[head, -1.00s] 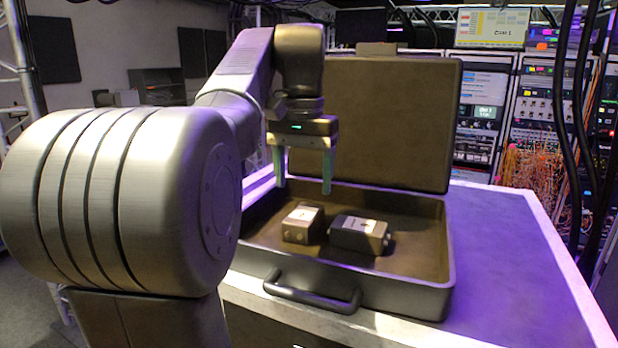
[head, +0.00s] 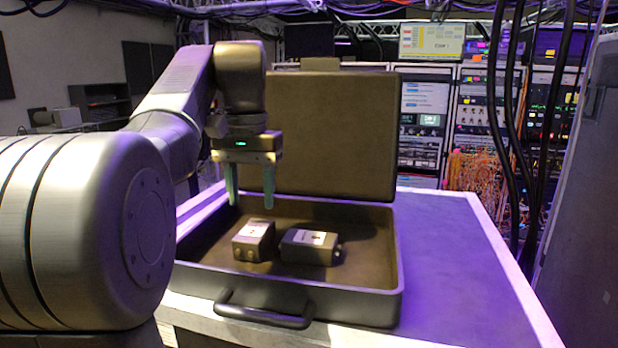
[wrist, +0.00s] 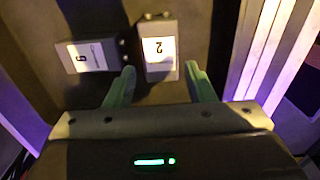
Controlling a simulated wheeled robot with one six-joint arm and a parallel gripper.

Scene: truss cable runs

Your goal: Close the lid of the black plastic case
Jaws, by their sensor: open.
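The black plastic case (head: 385,306) stands open on a table, its handle (head: 262,312) toward me. Its lid (head: 340,135) is raised about upright at the back. Two small dark boxes with white labels lie inside: the left box (head: 254,241) and the right box (head: 309,246). My gripper (head: 251,203) is open and empty, fingers pointing down, above the left part of the case and in front of the lid. In the wrist view, the box labelled 2 (wrist: 160,48) shows between and beyond the fingertips (wrist: 160,75), and the other box (wrist: 88,55) lies to its left.
The table top (head: 450,250) is clear to the right of the case. Equipment racks (head: 425,110) with orange cables stand behind. Black cables (head: 510,130) hang at the right, beside a tall grey cabinet (head: 585,190).

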